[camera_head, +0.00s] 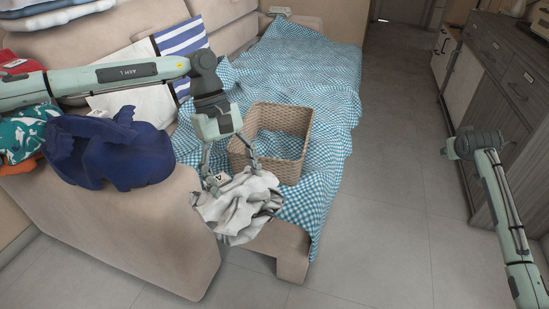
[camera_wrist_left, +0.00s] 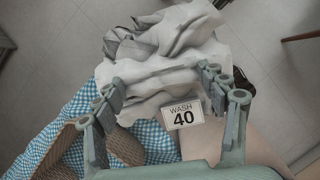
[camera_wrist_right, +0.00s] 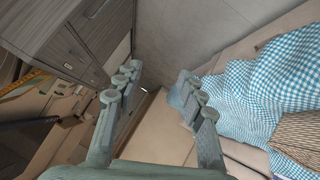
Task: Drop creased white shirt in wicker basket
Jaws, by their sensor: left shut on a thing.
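The creased white shirt (camera_head: 239,208) hangs in a crumpled bundle below my left gripper (camera_head: 232,174), at the near edge of the sofa. My left gripper is shut on the shirt, its fingers wide apart around the cloth. The left wrist view shows the shirt (camera_wrist_left: 165,50) between and beyond the fingers (camera_wrist_left: 160,88), with a "WASH 40" tag (camera_wrist_left: 182,115). My right gripper (camera_wrist_right: 160,82) is open and empty in the right wrist view, away from both.
A blue-and-white checked cloth (camera_head: 318,65) covers the sofa seat (camera_head: 292,262). A grey cabinet (camera_head: 500,80) stands at right. The tiled floor (camera_head: 385,215) between is clear.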

